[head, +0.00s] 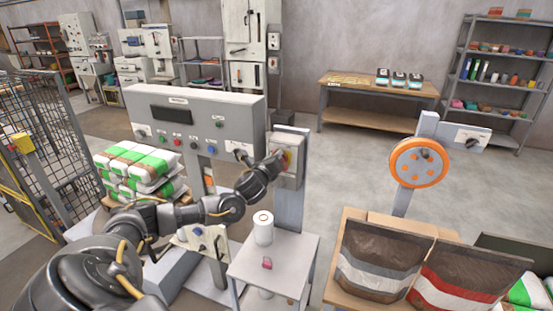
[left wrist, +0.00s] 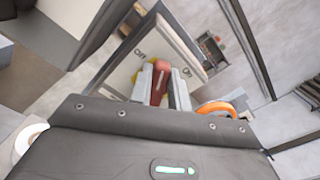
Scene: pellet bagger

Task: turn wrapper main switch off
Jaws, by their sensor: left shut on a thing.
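The main switch is a grey box (head: 291,172) on a grey post, right of the large control panel. In the left wrist view its pale front plate (left wrist: 127,72) carries an "on" mark and a second mark that looks like "off". A red handle (left wrist: 160,82) sits on a yellow disc at the plate's middle. My left gripper (head: 279,157) is at the front of the box, and its fingers (left wrist: 162,92) are shut on the red handle. The gripper hides much of the switch in the head view. My right gripper is not in view.
The control panel (head: 197,108) with buttons and a display stands left of the switch. A small white table (head: 290,254) with a white roll (head: 263,228) stands below. An orange wheel (head: 419,163) on a post and brown bags are at right. Open floor lies behind.

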